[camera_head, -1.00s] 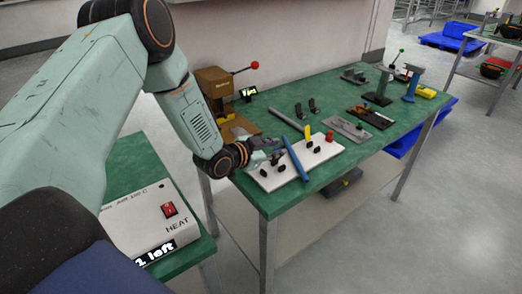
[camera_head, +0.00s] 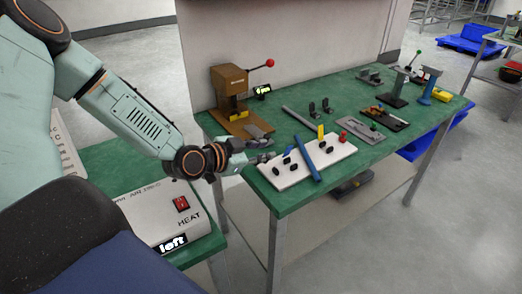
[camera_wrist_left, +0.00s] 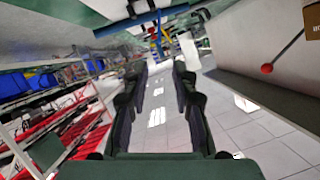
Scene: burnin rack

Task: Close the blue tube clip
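A long blue bar (camera_head: 306,160), which looks like the blue tube clip, lies diagonally across a white board (camera_head: 329,157) on the green table. Small black pieces (camera_head: 287,161) stand on the board beside the bar. Whether the clip is fastened is too small to tell. My left gripper (camera_head: 256,152) is at the left end of the board, apart from the blue bar. In the left wrist view its two dark fingers (camera_wrist_left: 158,80) are spread with nothing between them. My right gripper is not in view.
A yellow upright lever (camera_head: 320,131) and a red knob (camera_head: 343,134) stand on or near the board. A brown press (camera_head: 230,82) with a red-balled lever is behind my gripper. A white heater box (camera_head: 165,215) sits at the lower left. More fixtures fill the table's far end.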

